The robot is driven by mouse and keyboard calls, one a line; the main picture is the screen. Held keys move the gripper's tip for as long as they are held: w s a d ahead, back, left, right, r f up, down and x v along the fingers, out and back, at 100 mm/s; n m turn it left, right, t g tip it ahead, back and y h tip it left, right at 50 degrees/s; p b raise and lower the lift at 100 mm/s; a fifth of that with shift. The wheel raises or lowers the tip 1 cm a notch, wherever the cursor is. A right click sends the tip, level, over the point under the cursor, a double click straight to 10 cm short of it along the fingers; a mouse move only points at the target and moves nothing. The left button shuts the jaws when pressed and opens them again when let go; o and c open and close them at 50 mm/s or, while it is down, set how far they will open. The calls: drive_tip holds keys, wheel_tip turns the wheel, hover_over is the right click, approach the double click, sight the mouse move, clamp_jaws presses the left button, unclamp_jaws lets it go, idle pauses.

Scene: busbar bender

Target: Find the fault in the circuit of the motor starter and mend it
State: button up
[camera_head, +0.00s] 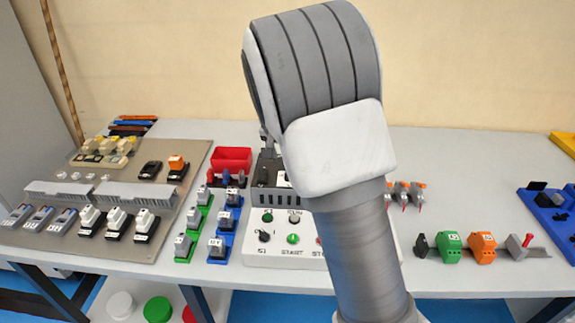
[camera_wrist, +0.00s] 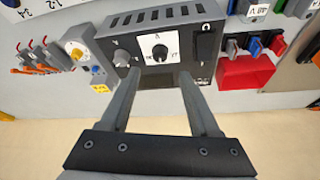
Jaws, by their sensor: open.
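A grey mounting board (camera_head: 150,165) at left in the head view carries several breaker-like and relay-like modules and two slotted ducts. A white control box (camera_head: 280,250) with a green button, START lettering and black knobs stands in the middle, partly behind my arm. My gripper (camera_wrist: 157,80) is open and empty in the wrist view, its fingers pointing at a dark instrument box (camera_wrist: 152,50) with knobs. Whether the fingers touch that box I cannot tell. In the head view my arm hides the gripper. No fault is visible at this size.
A red bin (camera_head: 231,160) stands beside green (camera_head: 196,225) and blue (camera_head: 226,225) module rows. Orange-tipped clips (camera_head: 408,195), green (camera_head: 449,246) and orange (camera_head: 482,247) blocks lie at right. A yellow-dial device (camera_wrist: 77,50) shows in the wrist view. The front-right table is partly clear.

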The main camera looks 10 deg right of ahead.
drive_tip(key=p+v, duration=0.1)
drive_tip(key=v, duration=0.8)
drive_tip(key=shift+r, duration=0.35)
drive_tip(key=shift+s+a, duration=0.1)
drive_tip(key=s+d+r+n+y+p, duration=0.1)
drive_tip(key=s+d+r, duration=0.1)
drive_tip(key=s+r, duration=0.35)
drive_tip(key=s+d+r+n+y+p, duration=0.1)
drive_tip(key=s+r+p, duration=0.15)
drive_tip(key=s, duration=0.65)
drive_tip(key=s+n+t+p, duration=0.1)
drive_tip(key=s+n, duration=0.3)
drive_tip(key=s, duration=1.2)
drive_tip(key=shift+s+d+r+t+p, duration=0.15)
drive_tip(key=shift+d+r+t+p, duration=0.05)
drive_tip(key=shift+d+t+p, duration=0.1)
